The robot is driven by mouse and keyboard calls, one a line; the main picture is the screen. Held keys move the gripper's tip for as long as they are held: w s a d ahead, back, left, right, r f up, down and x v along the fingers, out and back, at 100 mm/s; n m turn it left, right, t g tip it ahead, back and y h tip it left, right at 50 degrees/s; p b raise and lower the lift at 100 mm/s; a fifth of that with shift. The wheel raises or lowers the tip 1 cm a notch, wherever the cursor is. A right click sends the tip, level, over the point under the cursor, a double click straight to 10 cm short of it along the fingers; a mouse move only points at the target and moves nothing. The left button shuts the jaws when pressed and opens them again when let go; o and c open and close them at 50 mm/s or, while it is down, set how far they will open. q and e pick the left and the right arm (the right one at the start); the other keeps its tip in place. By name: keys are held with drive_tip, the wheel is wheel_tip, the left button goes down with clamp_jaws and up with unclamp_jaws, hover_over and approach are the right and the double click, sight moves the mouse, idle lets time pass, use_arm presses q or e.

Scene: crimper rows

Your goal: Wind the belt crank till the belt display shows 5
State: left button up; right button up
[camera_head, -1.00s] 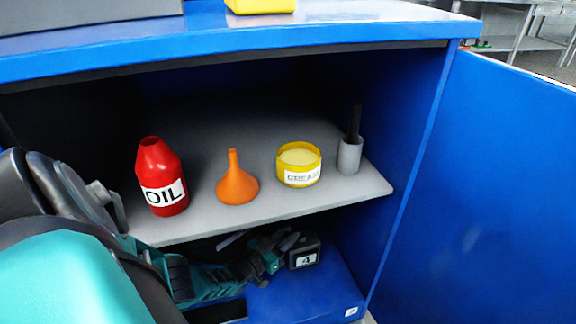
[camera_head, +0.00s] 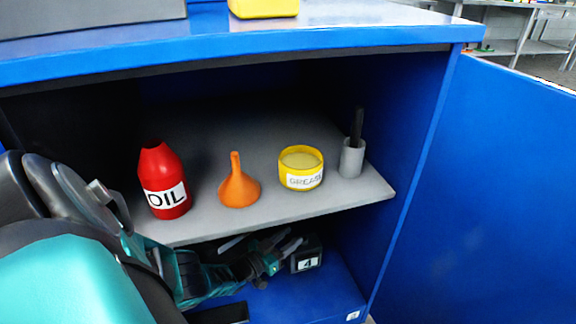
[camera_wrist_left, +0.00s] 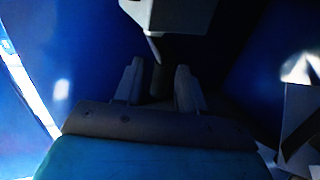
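The belt display (camera_head: 307,264) is a small dark box low in the cabinet, under the grey shelf, and it reads 4. My left gripper (camera_head: 284,250) is beside it, just to its left. In the left wrist view the gripper (camera_wrist_left: 158,88) has its two fingers apart. A dark upright crank handle (camera_wrist_left: 158,78) shows between them, with narrow gaps to the fingers. A thin crank arm (camera_wrist_left: 153,47) runs from it to a grey housing (camera_wrist_left: 170,14) above. The belt itself cannot be made out. My right gripper is not in view.
The grey shelf (camera_head: 300,208) above my forearm bears a red oil bottle (camera_head: 164,180), an orange funnel (camera_head: 239,186), a yellow grease tub (camera_head: 301,168) and a grey cup (camera_head: 352,158). The blue door (camera_head: 500,190) stands open at right.

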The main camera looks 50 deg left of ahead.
use_arm(q)
drive_tip(key=shift+s, duration=0.15)
drive_tip(key=s+p, duration=0.3)
drive_tip(key=s, duration=0.9)
drive_tip(key=shift+s+a, duration=0.25)
drive_tip(key=shift+s, duration=0.05)
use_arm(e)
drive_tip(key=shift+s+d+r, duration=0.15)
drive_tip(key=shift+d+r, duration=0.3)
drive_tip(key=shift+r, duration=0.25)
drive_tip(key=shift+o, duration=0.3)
